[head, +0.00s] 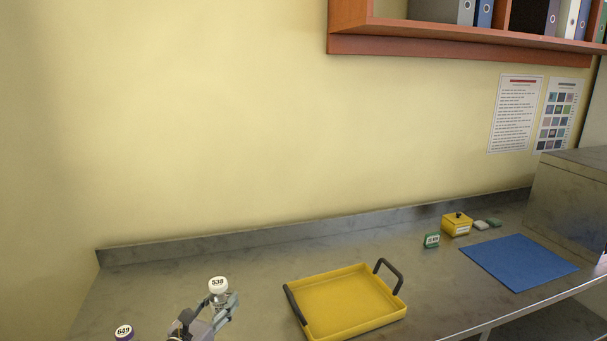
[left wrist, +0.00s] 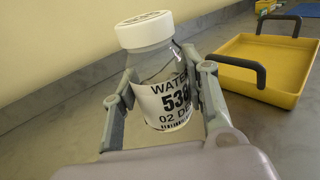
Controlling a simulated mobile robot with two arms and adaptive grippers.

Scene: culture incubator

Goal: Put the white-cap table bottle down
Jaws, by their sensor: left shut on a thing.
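The white-cap bottle (left wrist: 160,85) is clear, with a white label that reads WATER and a number starting 53. In the head view its white cap (head: 218,285) is marked 538. My left gripper (left wrist: 165,100) is shut on the bottle, one finger on each side, and the bottle stands about upright in it. In the head view the left gripper (head: 213,312) is at the lower left, left of the yellow tray (head: 352,329). I cannot tell whether the bottle's base touches the counter. My right gripper is not in view.
Another bottle with a white cap marked 649 (head: 124,332) stands at the lower left. The grey counter (head: 250,262) is bare behind the bottle.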

